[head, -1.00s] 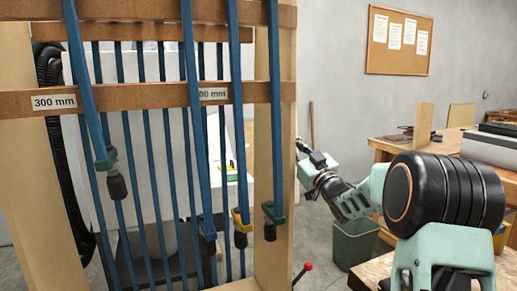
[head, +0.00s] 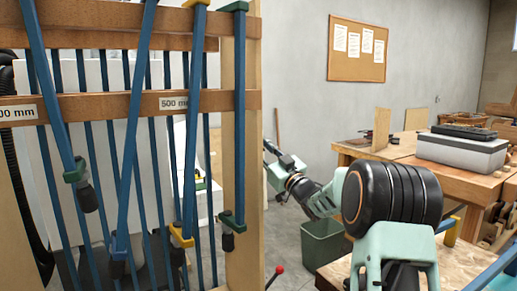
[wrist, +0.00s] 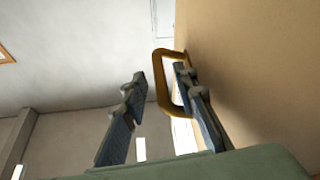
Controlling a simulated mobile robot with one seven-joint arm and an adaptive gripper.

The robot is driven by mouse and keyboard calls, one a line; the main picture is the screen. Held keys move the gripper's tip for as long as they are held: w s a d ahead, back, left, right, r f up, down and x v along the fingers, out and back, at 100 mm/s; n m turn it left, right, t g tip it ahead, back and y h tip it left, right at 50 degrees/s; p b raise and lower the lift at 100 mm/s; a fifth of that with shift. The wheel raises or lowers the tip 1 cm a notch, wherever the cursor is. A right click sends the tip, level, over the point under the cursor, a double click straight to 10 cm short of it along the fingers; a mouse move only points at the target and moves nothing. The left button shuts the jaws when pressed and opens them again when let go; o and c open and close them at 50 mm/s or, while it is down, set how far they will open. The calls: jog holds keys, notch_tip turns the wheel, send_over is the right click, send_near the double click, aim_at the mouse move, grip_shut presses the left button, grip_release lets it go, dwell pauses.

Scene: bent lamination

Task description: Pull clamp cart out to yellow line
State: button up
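The clamp cart is a wooden rack (head: 243,130) filling the left of the head view, with blue bar clamps (head: 187,130) hanging from its brown rails. Some clamps hang at a slant. My gripper reaches the right edge of the rack's near post in the head view, where its fingertips are hidden. In the wrist view an orange-brown loop handle (wrist: 160,85) stands on a tan wooden panel (wrist: 250,80). My gripper (wrist: 158,78) is open around the handle's outer bar: one finger is on the panel side, the other outside, with a visible gap. No yellow line shows.
A green bin (head: 325,243) stands on the floor behind my arm. Workbenches (head: 400,152) with a grey case (head: 460,152) are at the right. A red-knobbed lever (head: 279,270) stands near the rack's base. A cork board (head: 357,50) hangs on the wall.

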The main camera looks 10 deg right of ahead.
jog(key=shift+d, duration=0.1)
jog(key=shift+s+d+f, duration=0.1)
jog(key=shift+s+f, duration=0.05)
jog(key=shift+s, duration=0.1)
jog(key=v, duration=1.1)
jog(key=shift+s, duration=0.2)
jog(key=shift+w, duration=0.1)
